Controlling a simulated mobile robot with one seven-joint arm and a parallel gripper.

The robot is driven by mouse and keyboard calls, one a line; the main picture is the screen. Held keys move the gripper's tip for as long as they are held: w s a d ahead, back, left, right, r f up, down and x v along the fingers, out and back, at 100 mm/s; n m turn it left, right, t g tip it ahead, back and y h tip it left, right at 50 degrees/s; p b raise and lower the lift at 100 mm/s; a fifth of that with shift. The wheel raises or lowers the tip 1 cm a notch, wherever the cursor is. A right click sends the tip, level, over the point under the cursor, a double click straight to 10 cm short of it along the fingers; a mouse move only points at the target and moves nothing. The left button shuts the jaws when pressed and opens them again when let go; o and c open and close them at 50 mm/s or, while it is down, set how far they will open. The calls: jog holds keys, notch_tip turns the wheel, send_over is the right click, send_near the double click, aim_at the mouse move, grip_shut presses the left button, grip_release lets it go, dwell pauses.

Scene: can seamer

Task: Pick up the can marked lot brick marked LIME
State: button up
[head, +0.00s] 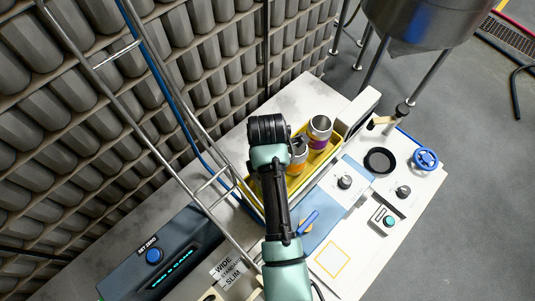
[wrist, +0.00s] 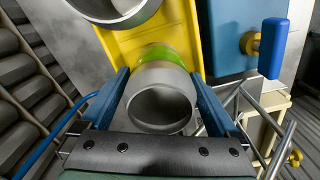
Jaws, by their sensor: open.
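An open-topped metal can with a lime-green band (wrist: 160,53) is in the wrist view, its rim facing the camera. It stands in the yellow tray (wrist: 187,30). My gripper (wrist: 160,80) is open, with one blue finger on each side of this can. I cannot tell whether the fingers touch it. No lettering on the can is readable. In the head view my arm hides this can. There, a can with a purple band (head: 318,138) and a can with an orange band (head: 298,156) stand in the tray.
Another can's rim (wrist: 115,12) is close above in the wrist view. A blue handle (wrist: 273,47) is at the right. In the head view, metal rails (head: 165,85) run left of my arm, and a panel with knobs and a blue handwheel (head: 425,159) lies to the right.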

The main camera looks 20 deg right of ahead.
jog(key=shift+f, duration=1.25)
jog(key=c, duration=1.1)
jog(key=shift+d, duration=0.1)
